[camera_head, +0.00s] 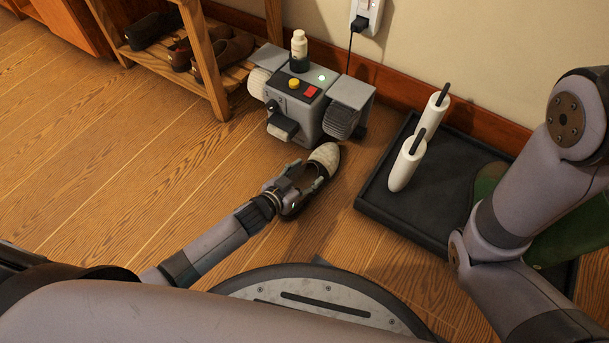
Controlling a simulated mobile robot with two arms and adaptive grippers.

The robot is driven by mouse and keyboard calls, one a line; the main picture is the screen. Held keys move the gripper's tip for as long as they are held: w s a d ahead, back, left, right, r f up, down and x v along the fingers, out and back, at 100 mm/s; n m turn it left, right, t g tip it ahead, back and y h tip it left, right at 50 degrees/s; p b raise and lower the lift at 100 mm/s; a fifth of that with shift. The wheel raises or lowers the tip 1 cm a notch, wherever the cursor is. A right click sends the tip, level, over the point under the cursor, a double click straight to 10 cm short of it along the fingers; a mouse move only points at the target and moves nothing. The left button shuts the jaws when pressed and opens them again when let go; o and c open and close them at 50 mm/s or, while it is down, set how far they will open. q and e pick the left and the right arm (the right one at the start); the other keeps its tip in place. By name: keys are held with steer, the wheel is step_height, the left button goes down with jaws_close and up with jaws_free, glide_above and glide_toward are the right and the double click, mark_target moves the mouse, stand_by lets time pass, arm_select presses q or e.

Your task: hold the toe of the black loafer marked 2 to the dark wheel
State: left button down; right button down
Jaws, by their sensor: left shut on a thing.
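My left gripper (304,183) is shut on a shoe (325,157) with a pale, greyish-white toe and a dark rim. The toe points up the picture towards the machine (299,105). No number shows on this shoe, so I cannot tell whether it is the loafer marked 2. The dark wheel (342,121) is on the machine's right side, just above the toe in the picture. The toe appears a little apart from the wheel. A black shoe (148,31) lies on the rack; its mark cannot be read. My right gripper is out of view.
A pale wheel (259,83) is on the machine's left. A white bottle (299,48) stands on top. The wooden rack (219,92) also holds brown shoes (225,49). A black tray (377,186) at the right holds white boot-shaped pieces (407,163) and green boots (554,240).

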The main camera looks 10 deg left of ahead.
mark_target(316, 162)
arm_select(q)
steer(key=shift+w+d+r, duration=0.1)
steer(key=shift+w, duration=0.1)
steer(key=shift+w+d, duration=0.2)
steer(key=shift+w, duration=0.3)
steer(key=shift+w+d, duration=0.15)
steer(key=shift+w, duration=0.3)
steer(key=shift+w, duration=0.1)
steer(key=shift+w+d+b, duration=0.2)
steer(key=shift+w+d, duration=0.05)
steer(key=shift+w, duration=0.35)
steer(key=shift+w+d+b, duration=0.15)
steer(key=shift+w+d, duration=0.05)
steer(key=shift+w, duration=0.35)
steer(key=shift+w, duration=0.1)
steer(key=shift+r+p, duration=0.7)
steer(key=shift+p, duration=0.05)
steer(key=shift+w+a, duration=0.2)
steer(key=shift+a, duration=0.15)
